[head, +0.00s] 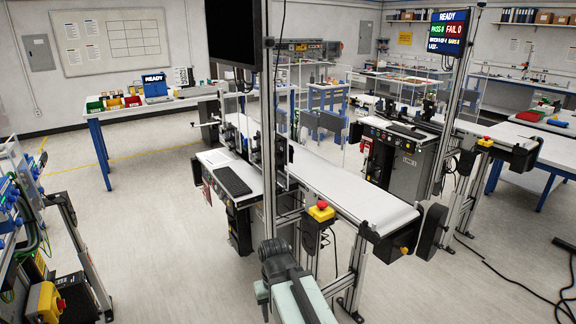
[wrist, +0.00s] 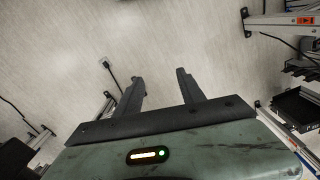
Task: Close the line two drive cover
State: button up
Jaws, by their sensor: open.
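Two belt conveyors show in the head view, and I cannot read which is line two. At the near end of the front conveyor (head: 350,187) is a dark rounded drive cover (head: 432,230), standing out beside the belt end. I cannot tell how far it is open. A similar black housing (head: 524,154) is at the end of the rear conveyor (head: 465,128). My gripper (wrist: 159,76) is open and empty in the wrist view, its two dark fingers apart over bare floor. In the head view my arm rises at the bottom centre, and its fingers cannot be made out.
A yellow box with a red stop button (head: 321,211) stands beside the front belt. A keyboard (head: 233,181) lies on its side shelf. Cables (head: 510,292) lie on the floor at right. A table with coloured bins (head: 113,103) is at back left.

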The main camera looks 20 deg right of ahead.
aim_at(437, 216)
jog(key=z, duration=1.55)
